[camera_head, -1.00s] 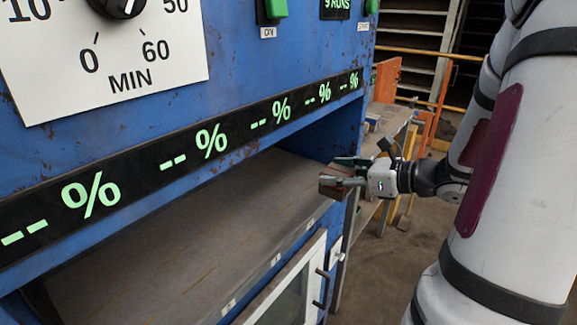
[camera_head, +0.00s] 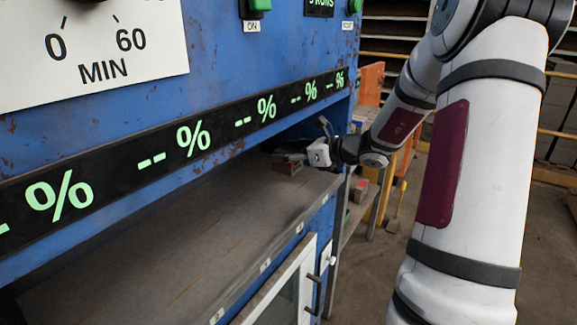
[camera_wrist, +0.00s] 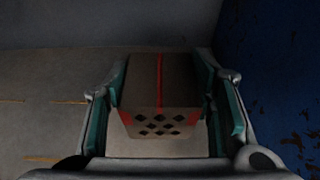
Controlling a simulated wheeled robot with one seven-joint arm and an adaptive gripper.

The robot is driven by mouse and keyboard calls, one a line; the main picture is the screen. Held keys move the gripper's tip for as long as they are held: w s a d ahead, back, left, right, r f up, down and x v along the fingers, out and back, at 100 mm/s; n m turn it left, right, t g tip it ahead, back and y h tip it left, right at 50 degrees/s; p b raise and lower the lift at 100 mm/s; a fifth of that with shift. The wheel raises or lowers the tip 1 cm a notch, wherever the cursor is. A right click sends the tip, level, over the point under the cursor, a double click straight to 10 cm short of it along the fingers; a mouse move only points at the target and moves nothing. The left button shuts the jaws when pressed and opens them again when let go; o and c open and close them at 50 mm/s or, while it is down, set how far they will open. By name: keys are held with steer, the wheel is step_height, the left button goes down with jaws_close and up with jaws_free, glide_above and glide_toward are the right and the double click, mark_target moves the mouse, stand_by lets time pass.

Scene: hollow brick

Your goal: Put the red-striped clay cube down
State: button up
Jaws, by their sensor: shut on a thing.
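The red-striped clay cube (camera_wrist: 160,88) is brown, with a red line along its top and a front face of diamond-shaped holes with red corners. My gripper (camera_wrist: 162,95) has its teal-padded fingers on both sides of the cube, shut on it. In the head view my gripper (camera_head: 290,158) is inside the machine's bay, over the far right end of the grey shelf (camera_head: 200,225). The cube (camera_head: 287,168) shows there only as a small dark block, partly hidden by the gripper. I cannot tell whether its underside touches the shelf.
The blue machine (camera_head: 250,60) with a percent display strip (camera_head: 180,145) overhangs the shelf closely. A rusty blue wall (camera_wrist: 275,70) stands right of the gripper in the wrist view. A small reddish block (camera_head: 360,190) sits on a rack outside. The nearer shelf is clear.

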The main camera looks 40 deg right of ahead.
mark_target(297, 164)
steer(key=shift+s+f+b, duration=0.1)
steer(key=shift+f+b, duration=0.3)
steer(key=shift+f, duration=1.3)
steer(key=shift+f, duration=0.2)
steer(key=o, duration=1.2)
steer(key=shift+c, duration=0.2)
steer(key=shift+r, duration=0.2)
steer(key=p+v, duration=0.2)
steer(key=v, duration=1)
